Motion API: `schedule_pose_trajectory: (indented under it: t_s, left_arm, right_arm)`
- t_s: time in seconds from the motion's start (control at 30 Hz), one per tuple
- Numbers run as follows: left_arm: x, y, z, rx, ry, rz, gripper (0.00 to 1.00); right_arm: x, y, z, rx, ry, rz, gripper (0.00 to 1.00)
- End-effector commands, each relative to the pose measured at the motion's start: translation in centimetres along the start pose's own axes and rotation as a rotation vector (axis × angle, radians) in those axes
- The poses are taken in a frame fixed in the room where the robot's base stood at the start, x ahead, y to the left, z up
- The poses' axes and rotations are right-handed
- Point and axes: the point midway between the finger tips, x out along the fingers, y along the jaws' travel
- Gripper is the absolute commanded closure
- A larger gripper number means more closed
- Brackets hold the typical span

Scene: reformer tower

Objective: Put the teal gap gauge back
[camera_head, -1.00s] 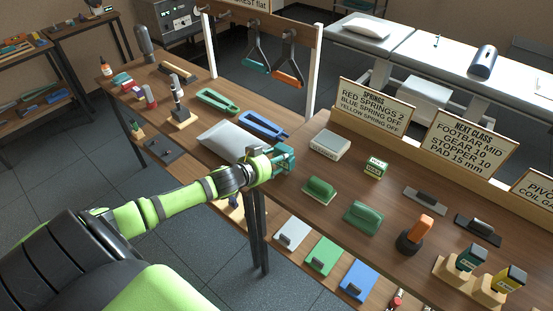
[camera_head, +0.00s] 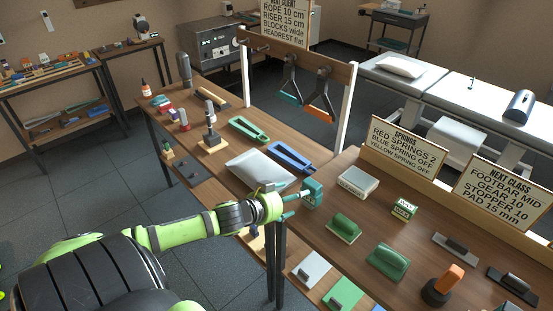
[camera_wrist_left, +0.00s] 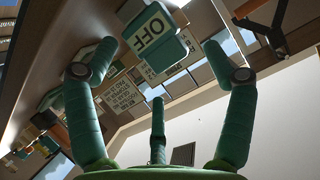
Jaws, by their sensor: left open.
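A teal block (camera_head: 312,191), which looks like the gap gauge, is at the near left edge of the right-hand bench. My left gripper (camera_head: 294,193) is open, its teal fingers pointing at the block from the left. In the left wrist view the fingers (camera_wrist_left: 152,62) are spread wide, with a teal block labelled OFF (camera_wrist_left: 155,40) ahead between the tips. I cannot tell whether the fingers touch it. My right gripper is not in view.
A white box (camera_head: 358,181), a small green labelled box (camera_head: 404,208) and green-topped blocks (camera_head: 344,228) stand on the bench. A grey pad (camera_head: 260,169) and blue frame (camera_head: 291,157) lie behind the gripper. Signboards (camera_head: 403,148) line the back edge.

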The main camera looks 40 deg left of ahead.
Motion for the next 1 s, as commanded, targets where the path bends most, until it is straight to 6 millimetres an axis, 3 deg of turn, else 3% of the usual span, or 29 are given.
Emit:
schedule_pose_trajectory:
  t_s: [0.2,0.4,0.83,0.93,1.0]
  left_arm:
    - [-3.4,0.1,0.1,0.0,-0.002,0.002,0.17]
    - [-5.4,0.0,0.1,-0.002,-0.001,0.001,0.17]
    - [-6.2,-0.1,0.2,-0.002,-0.002,-0.003,0.17]
    - [-5.8,-1.0,2.5,-0.013,-0.038,-0.032,0.17]
    - [-5.3,-2.0,6.2,-0.029,-0.097,-0.071,0.17]
  right_arm:
    - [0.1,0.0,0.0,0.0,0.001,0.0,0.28]
    - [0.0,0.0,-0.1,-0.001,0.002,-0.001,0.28]
    - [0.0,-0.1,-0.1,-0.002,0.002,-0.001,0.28]
    - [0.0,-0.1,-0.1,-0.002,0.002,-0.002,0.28]
    - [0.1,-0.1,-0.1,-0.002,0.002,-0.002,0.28]
